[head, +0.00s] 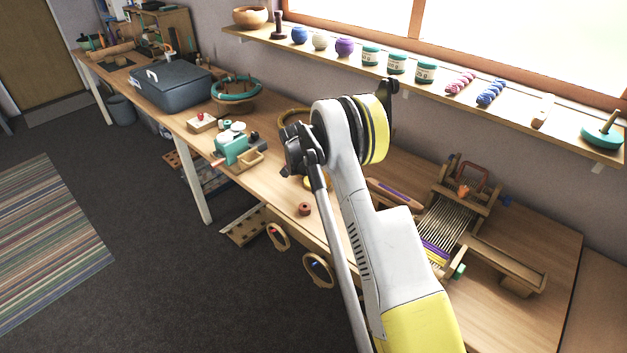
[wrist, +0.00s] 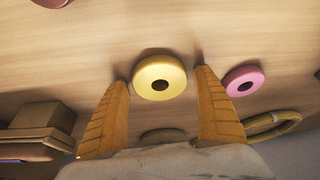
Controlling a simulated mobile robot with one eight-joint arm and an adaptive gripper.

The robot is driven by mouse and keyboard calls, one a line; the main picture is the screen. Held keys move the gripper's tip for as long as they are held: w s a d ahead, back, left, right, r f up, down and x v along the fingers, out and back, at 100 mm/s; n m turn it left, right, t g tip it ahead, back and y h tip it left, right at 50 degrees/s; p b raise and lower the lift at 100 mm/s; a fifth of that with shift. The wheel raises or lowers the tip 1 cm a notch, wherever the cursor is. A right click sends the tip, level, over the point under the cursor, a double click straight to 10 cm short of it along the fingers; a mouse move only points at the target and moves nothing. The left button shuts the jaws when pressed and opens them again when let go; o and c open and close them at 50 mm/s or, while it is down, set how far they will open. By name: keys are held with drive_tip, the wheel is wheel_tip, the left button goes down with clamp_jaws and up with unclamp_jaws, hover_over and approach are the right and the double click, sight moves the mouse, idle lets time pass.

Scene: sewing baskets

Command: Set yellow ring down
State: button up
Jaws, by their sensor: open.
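The yellow ring (wrist: 160,77), a thick disc with a dark centre hole, lies flat on the wooden table in the wrist view. My gripper (wrist: 162,83) is open, with one orange finger on each side of the ring. A gap shows between the ring and each finger. In the head view only a sliver of yellow (head: 319,184) shows on the table beside my arm, and my arm hides the fingers.
A pink ring (wrist: 244,79) lies just right of my right finger, with a coiled cord (wrist: 275,125) below it. Wooden blocks (wrist: 40,122) stand left. A reddish spool (head: 305,209) lies near the table's front edge. A loom (head: 447,215) stands to the right.

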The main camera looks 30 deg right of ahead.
drive_tip(key=s+a+r+n+p, duration=0.1)
drive_tip(key=s+a+r, duration=0.2)
drive_tip(key=r, duration=0.4)
drive_tip(key=s+a+r+n+t+p, duration=0.1)
drive_tip(key=s+a+r, duration=0.15)
drive_tip(key=r, duration=0.55)
drive_tip(key=s+a+r+n+p, duration=0.1)
drive_tip(key=s+a+r, duration=0.15)
drive_tip(key=r, duration=0.45)
drive_tip(key=s+a+r+n+t+y, duration=0.1)
drive_tip(key=s+a+r+n+y, duration=0.15)
drive_tip(key=s+a+r, duration=0.5)
drive_tip(key=s+a+n+t, duration=0.1)
drive_tip(key=s+a+n, duration=0.2)
drive_tip(key=s, duration=0.8)
drive_tip(key=s+a+r+n+t+y, duration=0.1)
drive_tip(key=s+a+n+t, duration=0.1)
drive_tip(key=s, duration=1)
drive_tip(key=shift+s+a+r+n, duration=0.2)
drive_tip(key=shift+a+n, duration=0.25)
drive_tip(key=shift+n, duration=0.6)
drive_tip(key=shift+d+y, duration=0.1)
drive_tip(key=shift+y, duration=0.15)
